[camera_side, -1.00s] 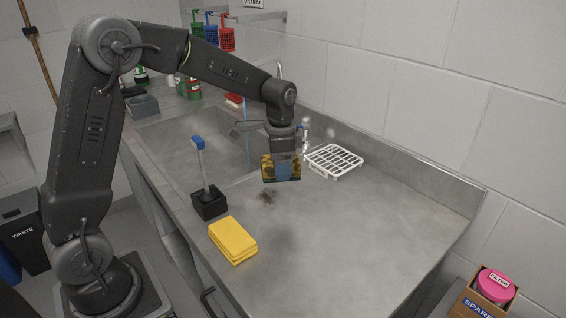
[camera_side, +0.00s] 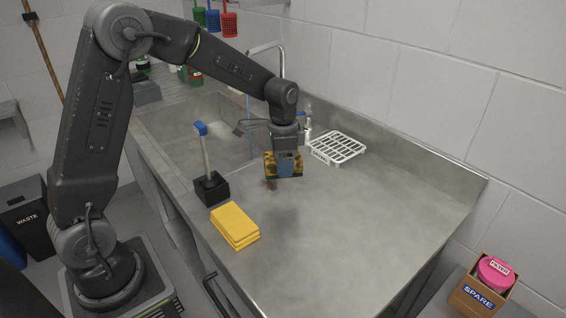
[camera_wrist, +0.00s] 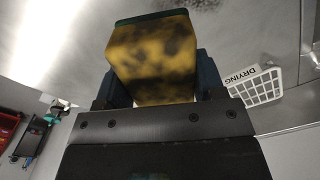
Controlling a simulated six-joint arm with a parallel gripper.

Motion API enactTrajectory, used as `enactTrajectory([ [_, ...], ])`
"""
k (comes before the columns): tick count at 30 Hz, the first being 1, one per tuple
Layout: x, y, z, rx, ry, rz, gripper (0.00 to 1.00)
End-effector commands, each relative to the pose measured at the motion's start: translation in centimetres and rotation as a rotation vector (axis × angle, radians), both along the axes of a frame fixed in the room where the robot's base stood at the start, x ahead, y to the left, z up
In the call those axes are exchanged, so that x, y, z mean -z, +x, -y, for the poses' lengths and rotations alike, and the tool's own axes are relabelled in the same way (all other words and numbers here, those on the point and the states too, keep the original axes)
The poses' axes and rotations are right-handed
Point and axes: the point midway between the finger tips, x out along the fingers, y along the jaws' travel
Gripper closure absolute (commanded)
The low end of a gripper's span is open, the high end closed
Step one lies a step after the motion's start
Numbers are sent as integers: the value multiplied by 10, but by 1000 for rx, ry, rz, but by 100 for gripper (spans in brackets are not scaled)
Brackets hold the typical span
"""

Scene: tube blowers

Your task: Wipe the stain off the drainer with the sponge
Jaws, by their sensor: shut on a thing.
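My gripper (camera_side: 286,163) is shut on the sponge (camera_side: 270,168), a yellow block with dark blotches and a green layer. In the wrist view the sponge (camera_wrist: 152,55) sits between the two fingers, green side away from the gripper. In the side view the sponge is low over the metal drainer (camera_side: 350,215); I cannot tell if it touches the surface. The stain (camera_side: 270,185), a small dark brown patch, shows just below and left of the sponge, and part of it may be hidden behind it.
A folded yellow cloth stack (camera_side: 234,225) lies at the front edge. A brush in a black holder (camera_side: 211,188) stands left of the stain. A white rack (camera_side: 337,148) lies at the back wall. The sink (camera_side: 200,135) is at the back left. The drainer's right side is clear.

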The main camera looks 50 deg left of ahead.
Motion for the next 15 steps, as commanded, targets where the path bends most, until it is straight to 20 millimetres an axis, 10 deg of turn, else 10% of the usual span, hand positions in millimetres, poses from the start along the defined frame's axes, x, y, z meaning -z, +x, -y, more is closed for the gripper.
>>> enactTrajectory([
  [15, 37, 0, 0, 0, 0, -4, 56],
])
